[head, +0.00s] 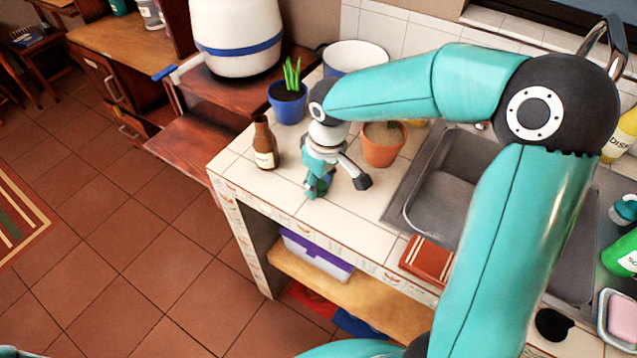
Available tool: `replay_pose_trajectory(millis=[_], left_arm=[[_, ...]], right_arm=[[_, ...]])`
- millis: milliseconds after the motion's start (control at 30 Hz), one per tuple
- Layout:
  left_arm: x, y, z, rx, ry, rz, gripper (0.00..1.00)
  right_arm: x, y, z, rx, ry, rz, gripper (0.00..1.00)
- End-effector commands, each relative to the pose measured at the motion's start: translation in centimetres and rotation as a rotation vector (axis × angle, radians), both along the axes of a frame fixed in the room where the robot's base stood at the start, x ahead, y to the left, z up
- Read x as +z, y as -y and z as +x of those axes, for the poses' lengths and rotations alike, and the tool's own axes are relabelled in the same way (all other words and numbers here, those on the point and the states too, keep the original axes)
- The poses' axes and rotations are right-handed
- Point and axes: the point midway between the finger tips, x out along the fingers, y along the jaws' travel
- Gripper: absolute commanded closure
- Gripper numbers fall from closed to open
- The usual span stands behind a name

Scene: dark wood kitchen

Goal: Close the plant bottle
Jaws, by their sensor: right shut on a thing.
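A brown bottle (265,143) with a pale label stands upright on the white tiled counter, near its left edge. Its neck opening is too small to judge. My right gripper (325,184) points down just right of the bottle, apart from it. It is shut on a small blue-green thing (313,187), mostly hidden by the fingers; I cannot tell what it is. One dark-tipped finger sticks out to the right. My left gripper is not in view.
A blue pot with a green plant (288,101) stands behind the bottle. A terracotta pot (383,148) is close right of my gripper. A metal sink (447,185) lies farther right, with a red-brown book-like block (427,258) before it.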

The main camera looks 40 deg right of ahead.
Motion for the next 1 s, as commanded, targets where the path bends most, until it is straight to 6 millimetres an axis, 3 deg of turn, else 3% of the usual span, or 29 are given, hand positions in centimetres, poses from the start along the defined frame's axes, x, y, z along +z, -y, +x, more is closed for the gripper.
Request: replay_pose_trajectory(millis=[267,700,1000], left_arm=[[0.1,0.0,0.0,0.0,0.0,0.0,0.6],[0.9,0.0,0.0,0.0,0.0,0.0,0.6],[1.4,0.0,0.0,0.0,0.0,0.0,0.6]], right_arm=[[2.8,0.0,0.1,0.0,0.005,0.0,0.77],[14.2,-0.1,0.2,0.001,0.007,0.0,0.77],[19.1,-0.1,0.1,0.002,0.002,0.0,0.77]])
